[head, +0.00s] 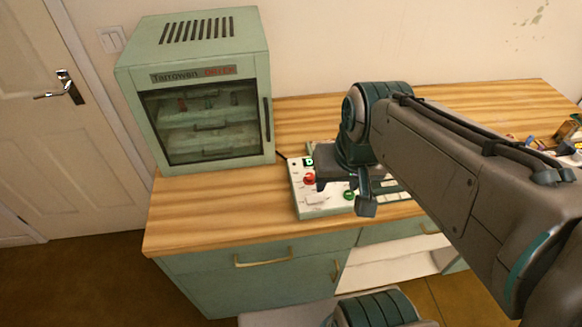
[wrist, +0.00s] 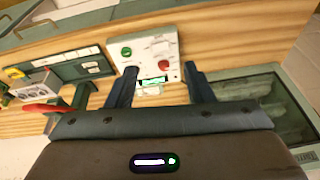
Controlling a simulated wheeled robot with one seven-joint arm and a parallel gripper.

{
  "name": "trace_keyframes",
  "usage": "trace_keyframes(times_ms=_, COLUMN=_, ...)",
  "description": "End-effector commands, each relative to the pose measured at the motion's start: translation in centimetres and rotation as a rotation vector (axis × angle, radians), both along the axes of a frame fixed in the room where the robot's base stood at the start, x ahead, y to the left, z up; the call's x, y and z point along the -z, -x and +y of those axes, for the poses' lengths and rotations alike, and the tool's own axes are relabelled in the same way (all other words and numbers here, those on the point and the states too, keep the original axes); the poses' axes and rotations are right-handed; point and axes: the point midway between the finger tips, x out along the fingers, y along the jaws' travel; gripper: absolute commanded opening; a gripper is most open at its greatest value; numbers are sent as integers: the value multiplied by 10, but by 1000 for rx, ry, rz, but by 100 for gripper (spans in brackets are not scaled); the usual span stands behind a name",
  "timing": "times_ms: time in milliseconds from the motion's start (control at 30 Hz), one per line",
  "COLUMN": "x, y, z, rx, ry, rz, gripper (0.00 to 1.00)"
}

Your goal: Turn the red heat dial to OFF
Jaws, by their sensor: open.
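The red heat dial (head: 309,180) is on the left part of a pale control box (head: 318,210) on the wooden bench. A green knob (head: 349,195) sits to its right, and a small lit green display is behind the red dial. My gripper (head: 342,196) is open above the box. In the wrist view the red dial (wrist: 164,65) shows between my two fingers (wrist: 160,69), nearer the right one, with no clear grip on it. The green knob (wrist: 127,51) is near the left finger. I cannot read the dial's setting.
A green drying cabinet (head: 200,95) with a glass door stands at the bench's left back. A red-handled item (wrist: 45,107) and a panel with dark slots (wrist: 80,68) lie left of the box in the wrist view. Bare bench top (head: 215,205) lies left of the box.

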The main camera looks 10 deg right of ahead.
Motion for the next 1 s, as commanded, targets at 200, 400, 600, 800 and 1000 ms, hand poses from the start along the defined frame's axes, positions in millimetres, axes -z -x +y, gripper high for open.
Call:
trace_keyframes(times_ms=200, x=12, y=-51, z=-11, rx=360, ry=-204, rz=147, gripper=47)
trace_keyframes(times_ms=400, x=31, y=-110, z=-26, rx=758, ry=-370, rz=310, gripper=47)
trace_keyframes(times_ms=600, x=57, y=-164, z=-47, rx=1121, ry=-465, rz=447, gripper=47)
trace_keyframes(times_ms=800, x=76, y=-197, z=-61, rx=1345, ry=-500, rz=523, gripper=47)
trace_keyframes(times_ms=1000, x=85, y=-206, z=-63, rx=1413, ry=-509, rz=546, gripper=47)
